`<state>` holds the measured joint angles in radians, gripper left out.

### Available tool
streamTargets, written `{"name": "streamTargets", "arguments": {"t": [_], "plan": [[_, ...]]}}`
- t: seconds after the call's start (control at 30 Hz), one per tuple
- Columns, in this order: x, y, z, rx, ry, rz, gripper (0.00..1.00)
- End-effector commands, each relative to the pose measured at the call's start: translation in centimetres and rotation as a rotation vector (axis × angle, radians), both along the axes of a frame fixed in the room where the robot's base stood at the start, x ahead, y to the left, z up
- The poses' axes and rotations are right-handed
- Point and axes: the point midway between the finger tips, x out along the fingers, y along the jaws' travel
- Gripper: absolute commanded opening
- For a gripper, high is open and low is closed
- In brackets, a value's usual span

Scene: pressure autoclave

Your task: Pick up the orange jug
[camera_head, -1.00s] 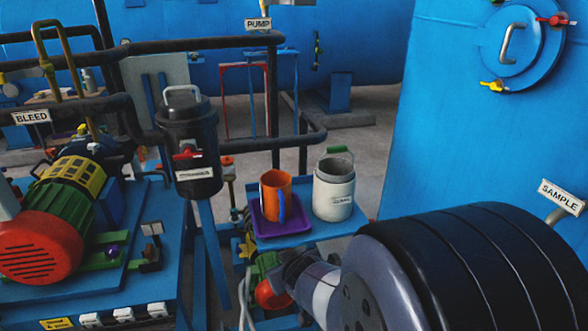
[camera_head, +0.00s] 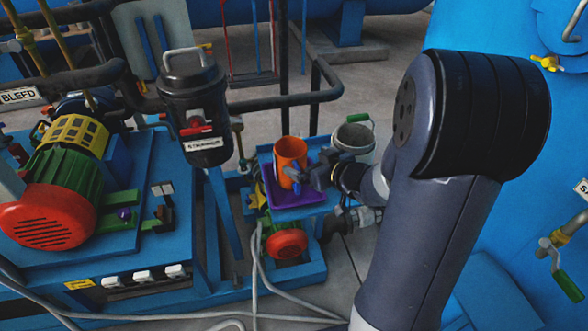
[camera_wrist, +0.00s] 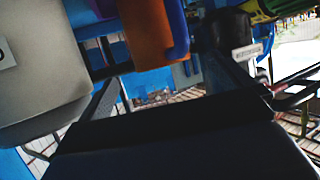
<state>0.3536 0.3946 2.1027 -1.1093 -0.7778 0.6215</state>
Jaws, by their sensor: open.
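The orange jug (camera_head: 291,158) stands upright on a purple tray (camera_head: 268,190). Its blue handle faces the front right in the head view. My gripper (camera_head: 309,177) is open, low at the jug's right front, close to the handle. I cannot tell whether it touches the jug or the handle. In the wrist view the orange jug (camera_wrist: 147,32) shows tilted at the top, with the blue handle (camera_wrist: 179,28) along its right side.
A white container (camera_head: 354,136) with a green handle stands right of the jug, close behind my wrist. A black lidded canister (camera_head: 196,110) stands to the left. A dark pipe (camera_head: 285,99) runs behind the jug. A red-ended motor (camera_head: 285,243) sits below the shelf.

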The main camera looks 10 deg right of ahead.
Motion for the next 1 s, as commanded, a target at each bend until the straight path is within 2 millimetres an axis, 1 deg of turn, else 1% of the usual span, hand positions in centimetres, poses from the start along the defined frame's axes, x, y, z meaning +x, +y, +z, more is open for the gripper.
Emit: {"name": "streamTargets", "arguments": {"t": [0.17, 0.4, 0.5, 0.6, 0.8, 0.87, 1.0], "plan": [[1.0, 0.5, -0.5, 0.000, 0.001, 0.001, 1.00], [3.8, 1.5, -1.7, 0.000, 0.002, 0.002, 1.00], [4.7, 1.8, -2.1, 0.000, 0.001, 0.000, 1.00], [5.1, 2.0, -2.3, -0.001, 0.001, 0.000, 1.00], [5.1, 2.0, -2.3, -0.001, 0.001, -0.001, 1.00], [5.1, 2.0, -2.3, -0.001, 0.001, -0.001, 0.96], [5.1, 2.0, -2.3, -0.001, 0.001, -0.001, 0.84]]}}
